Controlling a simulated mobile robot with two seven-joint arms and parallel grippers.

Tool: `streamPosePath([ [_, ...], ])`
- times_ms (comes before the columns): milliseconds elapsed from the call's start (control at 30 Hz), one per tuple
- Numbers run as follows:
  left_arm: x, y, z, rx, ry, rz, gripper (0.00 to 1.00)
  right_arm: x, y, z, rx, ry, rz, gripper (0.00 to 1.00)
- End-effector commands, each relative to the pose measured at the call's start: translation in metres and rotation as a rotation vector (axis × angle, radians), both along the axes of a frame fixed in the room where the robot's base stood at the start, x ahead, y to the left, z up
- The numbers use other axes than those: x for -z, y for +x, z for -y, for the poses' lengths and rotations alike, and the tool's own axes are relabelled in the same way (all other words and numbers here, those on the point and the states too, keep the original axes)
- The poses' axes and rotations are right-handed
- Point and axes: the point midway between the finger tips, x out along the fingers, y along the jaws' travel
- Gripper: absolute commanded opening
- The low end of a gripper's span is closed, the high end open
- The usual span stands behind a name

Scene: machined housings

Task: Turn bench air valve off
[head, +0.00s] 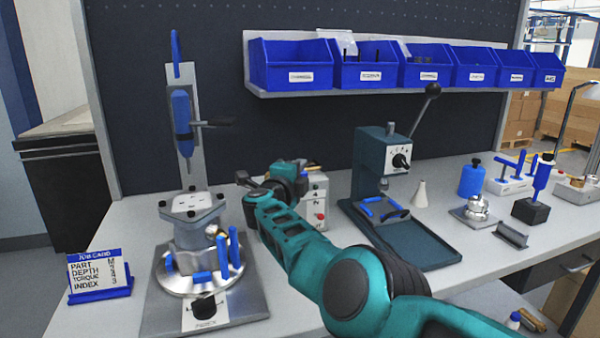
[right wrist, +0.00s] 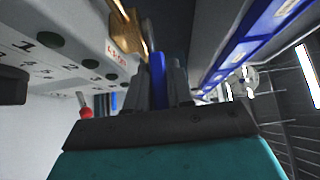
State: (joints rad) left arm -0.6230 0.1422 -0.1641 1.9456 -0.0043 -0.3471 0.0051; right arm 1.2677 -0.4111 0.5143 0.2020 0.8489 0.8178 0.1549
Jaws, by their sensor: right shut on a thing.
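The air valve shows in the right wrist view as a brass body (right wrist: 124,28) with a blue lever (right wrist: 158,80). It stands at the top of a pale numbered control box (right wrist: 45,42). My right gripper (right wrist: 163,85) is shut on the blue lever, with one dark finger on each side of it. In the head view my right wrist and gripper hide most of the valve, and the control box (head: 320,207) shows just beyond my arm. I cannot tell the lever's exact angle. My left gripper is not in view.
A drill-press-like machine (head: 372,160) with a dark tray stands right of the box. A fixture with a round metal plate (head: 172,282) stands to the left, near a job card (head: 100,277). Blue bins (head: 290,65) hang on a shelf above.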

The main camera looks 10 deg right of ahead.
Motion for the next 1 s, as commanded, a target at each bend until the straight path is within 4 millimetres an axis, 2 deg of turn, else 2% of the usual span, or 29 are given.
streamPosePath([
  [333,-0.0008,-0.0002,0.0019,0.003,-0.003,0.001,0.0,0.0016,-0.0004,0.0049,0.014,0.002,-0.001,0.0],
  [367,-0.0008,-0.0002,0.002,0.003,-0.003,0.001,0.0,0.0016,-0.0005,0.005,0.014,0.002,-0.001,0.22],
  [567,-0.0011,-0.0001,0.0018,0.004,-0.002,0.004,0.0,0.0009,-0.0003,0.0033,0.009,0.001,0.0,0.41],
  [1000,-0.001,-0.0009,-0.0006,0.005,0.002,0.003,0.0,0.0,-0.0001,0.0013,0.003,0.001,0.0,0.43],
])
